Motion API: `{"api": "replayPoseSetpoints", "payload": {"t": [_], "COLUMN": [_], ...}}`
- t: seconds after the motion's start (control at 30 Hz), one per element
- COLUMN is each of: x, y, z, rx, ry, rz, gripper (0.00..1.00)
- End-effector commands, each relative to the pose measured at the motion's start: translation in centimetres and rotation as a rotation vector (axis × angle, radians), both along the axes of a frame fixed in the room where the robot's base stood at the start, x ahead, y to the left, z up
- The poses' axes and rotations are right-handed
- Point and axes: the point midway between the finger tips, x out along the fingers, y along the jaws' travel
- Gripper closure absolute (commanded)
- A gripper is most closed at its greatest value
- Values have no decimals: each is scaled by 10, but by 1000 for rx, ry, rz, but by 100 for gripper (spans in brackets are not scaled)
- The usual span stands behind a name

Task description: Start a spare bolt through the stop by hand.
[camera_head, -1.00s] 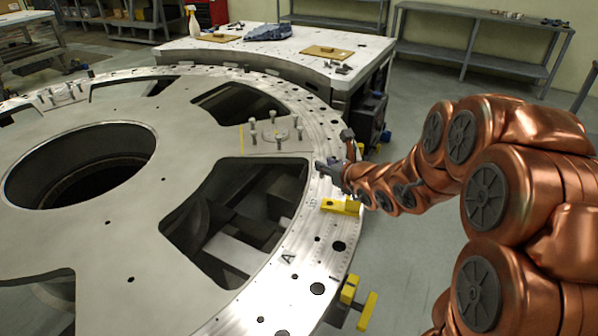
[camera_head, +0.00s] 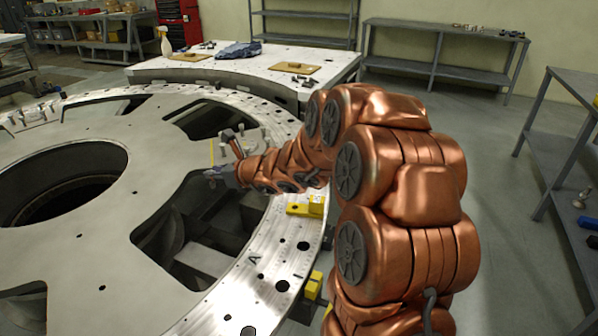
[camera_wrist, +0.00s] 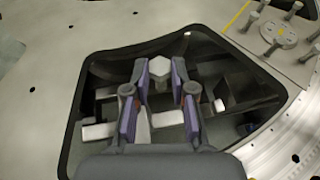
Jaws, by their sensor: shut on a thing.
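My gripper (camera_head: 217,175) is over a large opening in the round metal plate (camera_head: 155,165), inward of its rim. In the wrist view my gripper (camera_wrist: 158,82) has its purple-padded fingers closed around a bolt (camera_wrist: 159,68) with a pale hex head. Part of the bolt's shank is hidden by the fingers. A yellow block that looks like the stop (camera_head: 306,208) sits on the plate's rim, to the right of and nearer than the gripper. The bolt is apart from it.
A second yellow piece (camera_head: 314,286) is at the plate's outer edge. A grey bench (camera_head: 575,140) stands right; a worktable (camera_head: 225,70) is behind. Floor right of my arm is open.

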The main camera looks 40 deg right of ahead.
Motion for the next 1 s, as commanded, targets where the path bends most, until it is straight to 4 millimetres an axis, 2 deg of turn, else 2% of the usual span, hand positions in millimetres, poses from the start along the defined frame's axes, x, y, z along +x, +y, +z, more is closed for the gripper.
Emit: {"api": "replayPoseSetpoints", "payload": {"t": [0.17,0.37,0.47,0.6,0.7,0.83,1.0], "x": [1,-11,-24,-50,-70,-88,-96], "y": [-34,-79,-107,-150,-175,-195,-203], "z": [10,15,12,2,-6,-16,-22], "rx": [-5,-3,0,3,2,2,0], "ry": [-1,-2,-1,-3,-5,-2,-1], "rz": [34,84,109,138,154,163,170], "gripper": [100,100,100,100,100,100,100]}}
